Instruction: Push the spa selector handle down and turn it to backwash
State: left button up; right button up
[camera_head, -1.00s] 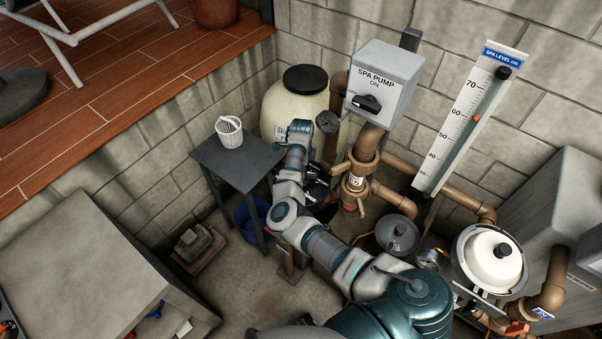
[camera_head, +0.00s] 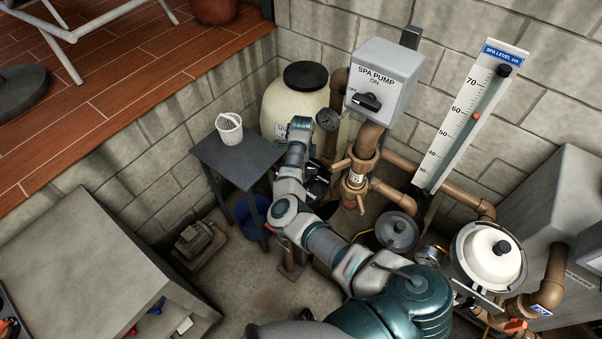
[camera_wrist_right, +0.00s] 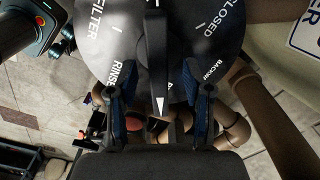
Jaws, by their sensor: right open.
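The spa selector disc (camera_wrist_right: 95,50) fills the top of the right wrist view, black with white words FILTER, RINSE, CLOSED and a partly covered BACKW. Its black handle (camera_wrist_right: 155,50) runs down the picture; its white arrow points between RINSE and BACKW. My right gripper (camera_wrist_right: 157,80) is open, one finger on each side of the handle's arrow end; I cannot tell whether they touch it. In the head view my right gripper (camera_head: 318,185) is small and dark beyond my arm, and the selector is mostly hidden there. My left gripper is not in view.
The spa pump switch box (camera_head: 385,80) and brown pipes (camera_head: 389,195) stand just behind the right gripper. A cream tank (camera_head: 290,105) is at the back. A grey table (camera_head: 240,165) with a white basket (camera_head: 229,130) is to the left. A level gauge (camera_head: 465,120) leans on the wall.

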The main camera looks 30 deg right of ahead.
notch_tip(320, 180, up, 7)
jog(key=p, duration=0.5)
jog(key=shift+p, duration=0.3)
jog(key=shift+f, duration=0.1)
